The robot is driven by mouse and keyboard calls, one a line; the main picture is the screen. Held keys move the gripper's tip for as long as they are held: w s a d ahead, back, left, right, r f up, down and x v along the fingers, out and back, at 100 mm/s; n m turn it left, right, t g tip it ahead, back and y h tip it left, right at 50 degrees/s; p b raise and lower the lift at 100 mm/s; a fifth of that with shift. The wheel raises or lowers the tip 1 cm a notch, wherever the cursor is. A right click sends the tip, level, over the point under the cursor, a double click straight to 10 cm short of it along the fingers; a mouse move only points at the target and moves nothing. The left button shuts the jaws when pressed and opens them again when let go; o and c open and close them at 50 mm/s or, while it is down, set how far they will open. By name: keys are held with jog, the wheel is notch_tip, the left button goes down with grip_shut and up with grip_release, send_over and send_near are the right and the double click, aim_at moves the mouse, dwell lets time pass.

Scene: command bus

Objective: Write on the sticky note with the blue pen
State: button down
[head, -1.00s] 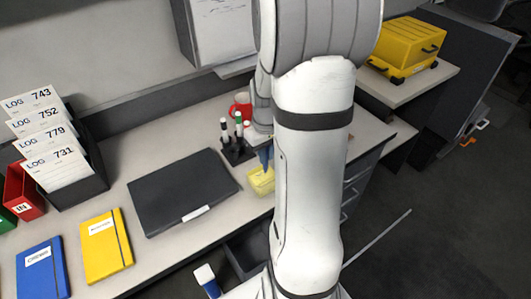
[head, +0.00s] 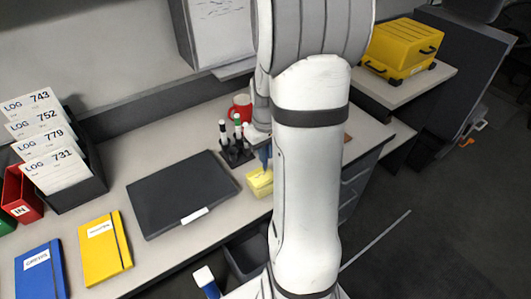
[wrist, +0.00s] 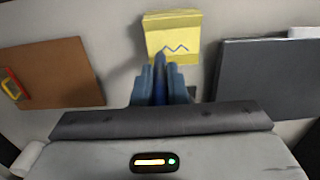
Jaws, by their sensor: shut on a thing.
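My gripper (wrist: 160,88) is shut on the blue pen (wrist: 160,66), which points toward the sticky note (wrist: 174,32). The note is a yellow pad with a dark zigzag line on it. The pen tip shows just below the zigzag in the wrist view; I cannot tell whether it touches the paper. In the head view the sticky note (head: 259,184) lies on the desk right of the black laptop, partly hidden by my arm. There my gripper (head: 265,156) is mostly hidden by my arm, just above the note.
The black laptop (head: 180,190) lies left of the note. A pen holder (head: 236,154) with several markers and a red mug (head: 240,106) stand behind it. A brown board (wrist: 58,72) lies on the other side. Yellow (head: 105,248) and blue (head: 41,270) notebooks lie front left.

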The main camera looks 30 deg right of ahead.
dwell(0.4)
jog(key=shift+r+p, duration=2.5)
jog(key=shift+r, duration=0.8)
jog(key=shift+f, duration=0.1)
